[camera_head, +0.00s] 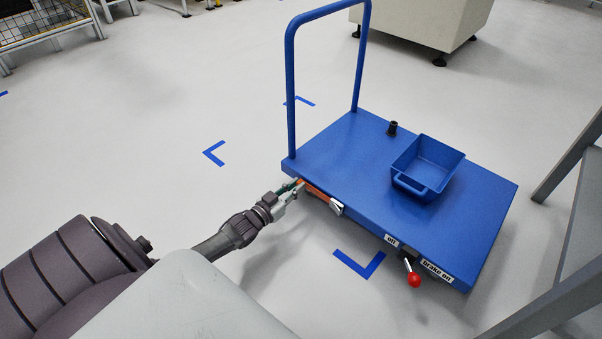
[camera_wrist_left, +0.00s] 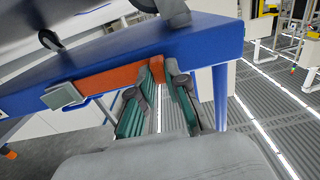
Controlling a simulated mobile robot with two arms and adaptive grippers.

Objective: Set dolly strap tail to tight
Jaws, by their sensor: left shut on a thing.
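The blue dolly (camera_head: 340,150) stands on the floor with its tall push handle at the far left end. An orange strap tail (camera_head: 318,193) lies along its near left edge and runs to a grey buckle (camera_head: 337,208). In the left wrist view the orange strap (camera_wrist_left: 110,80) leads from the grey buckle (camera_wrist_left: 62,95) to the gripper. My left gripper (camera_head: 292,188) is at the strap's left end, by the dolly corner. Its green-padded fingers (camera_wrist_left: 162,105) are shut on the strap tail, whose held end is partly hidden. My right gripper is not in view.
A blue bin (camera_head: 428,165) and a small dark cylinder (camera_head: 392,128) sit on the dolly. A red-knobbed brake lever (camera_head: 413,278) sticks out from the near side beside a "brake on" label. Grey framework (camera_head: 570,230) stands at the right. The floor at left is clear.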

